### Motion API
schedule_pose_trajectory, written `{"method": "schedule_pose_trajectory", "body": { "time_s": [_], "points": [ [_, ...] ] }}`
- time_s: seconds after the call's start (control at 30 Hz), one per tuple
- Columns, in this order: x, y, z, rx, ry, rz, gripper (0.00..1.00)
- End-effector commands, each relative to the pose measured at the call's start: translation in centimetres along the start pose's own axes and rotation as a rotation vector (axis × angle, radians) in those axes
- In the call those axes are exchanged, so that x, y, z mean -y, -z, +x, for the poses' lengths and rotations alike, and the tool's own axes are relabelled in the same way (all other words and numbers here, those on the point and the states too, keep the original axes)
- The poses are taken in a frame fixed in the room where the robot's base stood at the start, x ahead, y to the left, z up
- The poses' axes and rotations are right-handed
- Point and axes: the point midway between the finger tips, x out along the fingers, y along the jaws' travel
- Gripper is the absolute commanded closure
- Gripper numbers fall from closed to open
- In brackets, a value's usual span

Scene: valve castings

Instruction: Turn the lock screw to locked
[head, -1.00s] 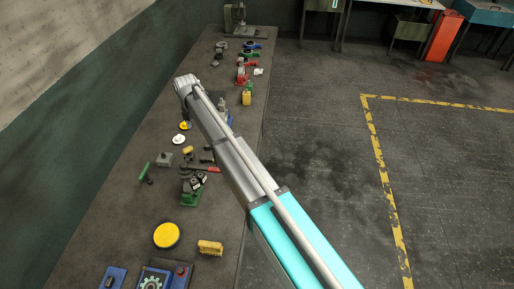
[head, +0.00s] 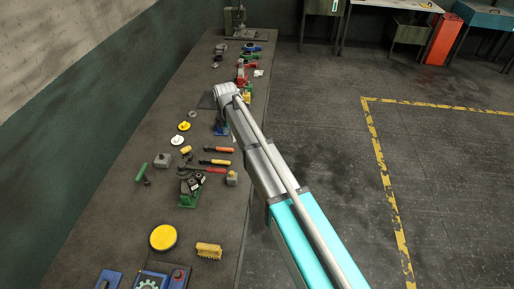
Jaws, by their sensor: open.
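No lock screw can be made out at this size. Small castings stand along the bench (head: 120,205). A green-based fixture with dark and metal parts (head: 188,198) is at the near middle. A blue casting (head: 221,130) stands beside my arm. Red parts (head: 243,77) stand beyond the arm's end. My arm reaches in from the lower right over the bench's right edge. Its grey wrist end is above the bench near the blue casting. My gripper's fingers are not visible; the wrist hides what is beneath it.
Screwdriver-like tools with orange (head: 219,150) and red handles lie mid-bench. A press-like stand (head: 235,20) is at the far end.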

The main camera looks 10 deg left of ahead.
Motion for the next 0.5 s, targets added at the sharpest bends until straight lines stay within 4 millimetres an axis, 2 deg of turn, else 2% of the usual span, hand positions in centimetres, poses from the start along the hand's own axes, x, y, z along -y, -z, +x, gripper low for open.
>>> {"method": "schedule_pose_trajectory", "body": {
  "time_s": [0.5],
  "points": [
    [5.7,-4.4,2.2,0.0,0.0,0.308,0.34]
  ]
}}
